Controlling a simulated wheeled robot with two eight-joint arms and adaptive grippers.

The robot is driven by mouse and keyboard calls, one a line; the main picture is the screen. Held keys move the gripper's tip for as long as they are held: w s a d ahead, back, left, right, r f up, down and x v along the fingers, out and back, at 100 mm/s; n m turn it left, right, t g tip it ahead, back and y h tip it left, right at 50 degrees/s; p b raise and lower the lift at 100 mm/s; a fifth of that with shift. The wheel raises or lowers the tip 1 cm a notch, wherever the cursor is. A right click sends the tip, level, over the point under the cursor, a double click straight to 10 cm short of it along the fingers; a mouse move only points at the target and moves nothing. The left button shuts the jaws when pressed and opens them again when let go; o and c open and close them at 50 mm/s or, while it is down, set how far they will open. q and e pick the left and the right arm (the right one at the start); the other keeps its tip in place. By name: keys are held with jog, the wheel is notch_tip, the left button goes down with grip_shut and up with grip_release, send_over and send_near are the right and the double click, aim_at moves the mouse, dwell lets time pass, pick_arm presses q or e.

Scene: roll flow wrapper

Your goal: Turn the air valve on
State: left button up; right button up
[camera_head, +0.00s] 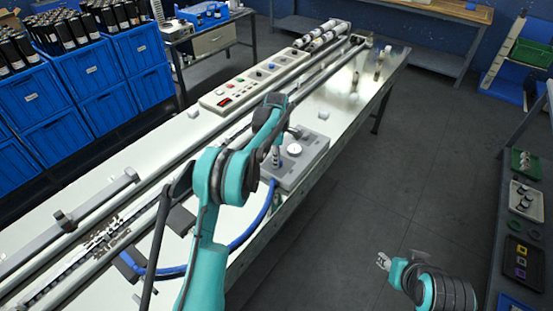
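The air unit is a flat grey box (304,168) on the near edge of the long machine table, with a round white gauge (294,149) on top. A small upright fitting (277,157) stands left of the gauge; the valve handle is too small to make out. My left gripper (294,132) hangs at the end of the teal arm, just behind the gauge and over the far part of the box. Its fingers are small and partly hidden by the wrist, so I cannot tell contact. My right gripper (383,261) is low over the floor, far from the box, with nothing visible in it.
A blue hose (262,217) curves from the box along the table's front. A control panel (250,86) with buttons and rails lies behind. Blue crates (84,72) stand at the left, a shelf with trays (526,205) at the right. The floor between is clear.

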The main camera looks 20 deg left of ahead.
pick_arm(q)
grip_shut()
jog(key=m+p, duration=0.1)
jog(key=m, duration=0.1)
jog(key=shift+w+r+m, duration=0.1)
jog(key=shift+m, duration=0.3)
jog(key=m, duration=0.2)
jog(key=shift+w+m+p, duration=0.1)
jog(key=shift+m+p, duration=0.3)
jog(key=m, duration=0.3)
jog(key=m+p, duration=0.1)
jog(key=m, duration=0.2)
jog(key=shift+w+d, duration=0.15)
jog(key=shift+m, duration=0.3)
